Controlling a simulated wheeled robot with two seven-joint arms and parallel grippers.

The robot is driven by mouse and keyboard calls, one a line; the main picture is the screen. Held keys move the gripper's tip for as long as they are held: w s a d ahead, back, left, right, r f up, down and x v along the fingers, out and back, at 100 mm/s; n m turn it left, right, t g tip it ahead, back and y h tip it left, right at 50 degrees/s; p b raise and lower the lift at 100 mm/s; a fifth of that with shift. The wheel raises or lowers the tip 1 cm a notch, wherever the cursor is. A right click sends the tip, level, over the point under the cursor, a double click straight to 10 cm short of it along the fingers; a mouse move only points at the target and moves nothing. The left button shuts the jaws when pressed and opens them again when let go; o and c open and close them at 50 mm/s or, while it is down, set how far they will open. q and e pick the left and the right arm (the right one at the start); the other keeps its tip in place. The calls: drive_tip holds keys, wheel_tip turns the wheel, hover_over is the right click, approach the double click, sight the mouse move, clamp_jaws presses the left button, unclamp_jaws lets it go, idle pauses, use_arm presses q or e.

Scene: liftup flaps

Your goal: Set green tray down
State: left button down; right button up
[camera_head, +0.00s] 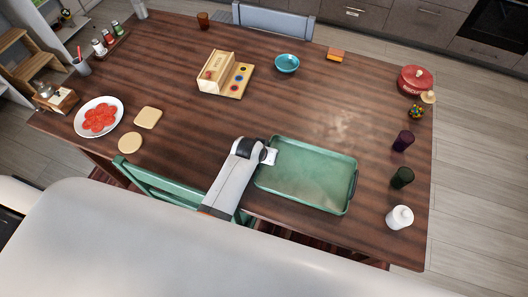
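A green rectangular tray (306,174) with a raised rim lies at the front edge of the dark wooden table, empty and seemingly flat. One of my arms comes up from below, and its gripper (268,157) is at the tray's left rim, near the upper left corner. The fingers are too small and partly hidden to tell whether they grip the rim. A dark handle shows at the tray's right end, with no gripper at it. My other gripper is not in view.
A white jar (399,217), a dark green cup (402,177) and a purple cup (403,140) stand right of the tray. A green chair (160,183) is at the front edge. A plate of tomato slices (99,117) is at left. The table's middle is clear.

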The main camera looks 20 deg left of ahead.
use_arm(q)
drive_tip(key=shift+f, duration=0.2)
drive_tip(key=c, duration=2)
unclamp_jaws()
drive_tip(key=shift+f, duration=0.15)
drive_tip(key=o, duration=0.5)
drive_tip(key=v, duration=1.2)
